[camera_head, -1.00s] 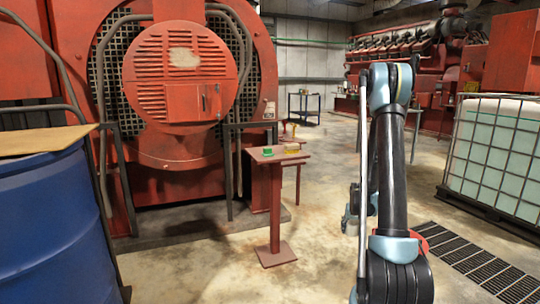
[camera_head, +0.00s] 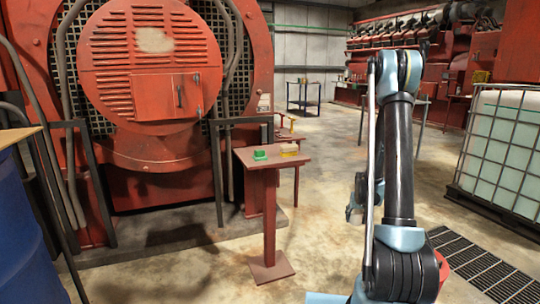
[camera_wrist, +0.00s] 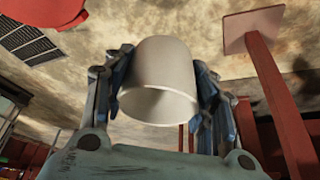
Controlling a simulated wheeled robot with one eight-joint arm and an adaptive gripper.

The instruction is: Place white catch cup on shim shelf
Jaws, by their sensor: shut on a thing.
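The white catch cup (camera_wrist: 155,65) fills the middle of the wrist view, its open rim toward the lower part of the picture. My gripper (camera_wrist: 163,75) is shut on the cup, with a finger on each side. In the head view my arm stands at the right and the cup cannot be seen. A small red pedestal stand (camera_head: 269,205) is ahead, left of my arm; I cannot tell if it is the shim shelf.
A large red engine housing (camera_head: 150,150) stands at the left, behind dark rails. A blue drum (camera_head: 25,240) is at the near left. A caged white tank (camera_head: 505,150) and a floor grate (camera_head: 480,270) are at the right.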

